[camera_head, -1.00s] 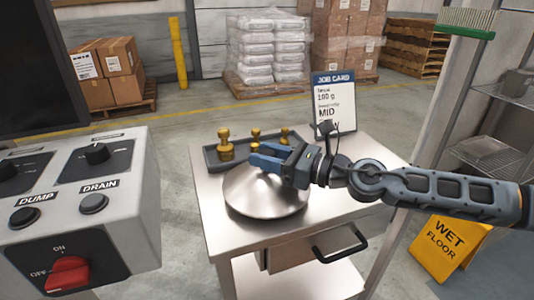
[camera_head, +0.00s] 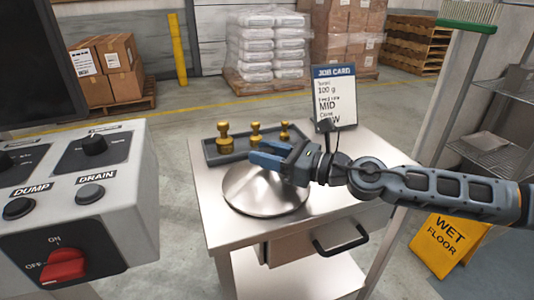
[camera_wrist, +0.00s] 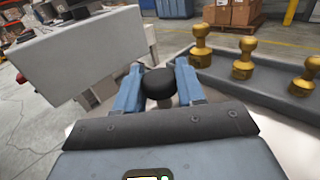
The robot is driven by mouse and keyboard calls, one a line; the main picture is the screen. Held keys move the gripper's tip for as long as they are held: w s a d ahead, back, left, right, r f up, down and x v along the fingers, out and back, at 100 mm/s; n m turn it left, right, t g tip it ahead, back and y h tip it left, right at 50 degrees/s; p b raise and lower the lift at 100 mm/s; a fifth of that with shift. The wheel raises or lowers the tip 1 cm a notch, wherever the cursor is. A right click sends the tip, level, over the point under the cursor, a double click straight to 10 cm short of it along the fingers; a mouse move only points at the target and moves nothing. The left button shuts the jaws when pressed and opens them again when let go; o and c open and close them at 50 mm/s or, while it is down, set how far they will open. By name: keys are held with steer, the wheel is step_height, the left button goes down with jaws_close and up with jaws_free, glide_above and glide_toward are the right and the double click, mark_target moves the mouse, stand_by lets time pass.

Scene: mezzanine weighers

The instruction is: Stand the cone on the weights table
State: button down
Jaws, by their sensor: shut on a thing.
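The cone (camera_head: 262,196) is a wide, shallow, shiny steel cone. In the head view it is upright over the front half of the steel weights table (camera_head: 225,231), wide rim down. It looks to be on the tabletop or very close to it; I cannot tell if the rim touches. My gripper (camera_head: 268,158) comes in from the right above it, shut on the black knob (camera_wrist: 159,84) at the cone's top. The wrist view shows the knob between both blue fingers; the cone's body is mostly hidden there.
A dark tray (camera_head: 211,152) with three brass weights (camera_head: 255,133) lies behind the cone. A job card (camera_head: 335,97) stands at the table's back right. A control console (camera_head: 105,215) is at the left. A wet floor sign (camera_head: 445,243) and wire shelving (camera_head: 500,150) are at the right.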

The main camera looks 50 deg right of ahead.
steer(key=shift+f+b, duration=0.25)
steer(key=shift+b, duration=0.05)
steer(key=c, duration=0.7)
jaws_free()
steer(key=shift+r, duration=0.1)
